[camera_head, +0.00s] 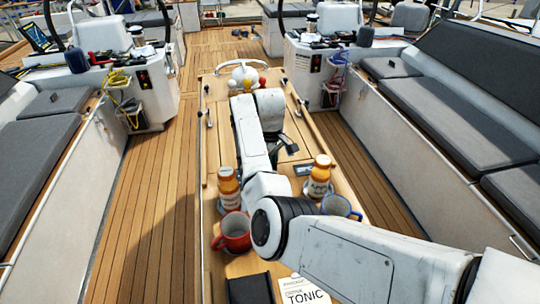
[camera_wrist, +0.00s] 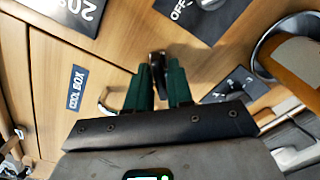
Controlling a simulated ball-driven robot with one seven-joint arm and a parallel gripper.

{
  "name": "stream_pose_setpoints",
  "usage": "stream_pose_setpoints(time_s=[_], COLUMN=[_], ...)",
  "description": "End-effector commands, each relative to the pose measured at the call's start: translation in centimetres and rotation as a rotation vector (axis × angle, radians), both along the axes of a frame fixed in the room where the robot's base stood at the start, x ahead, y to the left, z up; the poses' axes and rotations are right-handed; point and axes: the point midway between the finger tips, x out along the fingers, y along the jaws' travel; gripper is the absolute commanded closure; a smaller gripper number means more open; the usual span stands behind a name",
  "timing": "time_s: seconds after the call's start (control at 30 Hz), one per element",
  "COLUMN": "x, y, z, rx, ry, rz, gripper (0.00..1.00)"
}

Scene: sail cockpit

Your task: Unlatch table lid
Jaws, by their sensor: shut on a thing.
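The wooden table (camera_head: 222,120) runs down the middle of the cockpit. My gripper (camera_head: 285,147) is low over its top, partly hidden by my arm in the head view. In the wrist view my gripper's two green fingers (camera_wrist: 158,78) are closed around a small dark upright piece, which looks like the lid latch (camera_wrist: 158,58). Most of the latch is hidden between the fingers. A label reading COOL BOX (camera_wrist: 77,87) lies on the wood to the left of the fingers, near a lid seam.
A red mug (camera_head: 235,232), a blue-rimmed mug (camera_head: 342,207) and two orange bottles (camera_head: 228,188) (camera_head: 319,178) stand on the table near my arm. A dark OFF panel (camera_wrist: 180,10) is beyond the fingers. Cushioned benches (camera_head: 455,105) flank the clear floor.

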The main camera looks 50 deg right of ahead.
Motion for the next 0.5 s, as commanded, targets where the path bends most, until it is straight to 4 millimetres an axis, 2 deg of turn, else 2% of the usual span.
stream_pose_setpoints(time_s=[0.5], x=[0.07], y=[-0.05], z=[0.05], rx=[-0.002], ry=[-0.002], rz=[0.487], gripper=[1.00])
